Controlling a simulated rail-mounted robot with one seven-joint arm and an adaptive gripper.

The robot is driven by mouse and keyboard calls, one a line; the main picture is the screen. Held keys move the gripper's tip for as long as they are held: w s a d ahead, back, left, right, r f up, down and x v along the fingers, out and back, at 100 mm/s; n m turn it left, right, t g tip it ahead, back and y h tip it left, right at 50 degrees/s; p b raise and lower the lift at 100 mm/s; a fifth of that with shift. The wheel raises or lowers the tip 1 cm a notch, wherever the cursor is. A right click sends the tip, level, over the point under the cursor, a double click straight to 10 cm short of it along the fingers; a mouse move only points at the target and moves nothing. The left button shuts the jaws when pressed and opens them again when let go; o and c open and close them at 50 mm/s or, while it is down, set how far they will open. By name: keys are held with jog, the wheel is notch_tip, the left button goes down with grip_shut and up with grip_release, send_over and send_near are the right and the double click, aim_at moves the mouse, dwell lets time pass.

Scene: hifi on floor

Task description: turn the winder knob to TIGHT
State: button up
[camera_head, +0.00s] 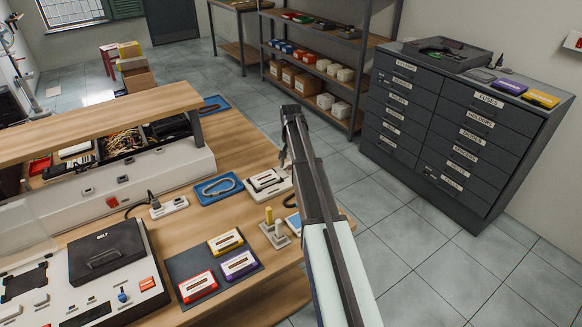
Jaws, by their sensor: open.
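I cannot pick out the winder knob or a TIGHT mark with certainty. A small blue knob (122,296) stands on the pale machine (150,268) at the lower left, in front of its dark lid. A small pale fixture (276,234) with upright pegs, one yellowish, stands near the bench's right edge. A pale device (267,184) with a dark slot lies behind it. My arm rises from the bottom centre past the bench's right edge. Nothing is seen touching the knob.
A dark mat (212,293) holds red, yellow and purple cassettes. A blue tray (219,189) with a looped cord lies behind. A raised wooden shelf (95,122) covers the bench's back left. A dark drawer cabinet (460,135) stands right; floor between is clear.

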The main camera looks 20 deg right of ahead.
aim_at(291, 167)
notch_tip(291, 167, up, 11)
jog(key=shift+f, duration=0.15)
dwell(0.5)
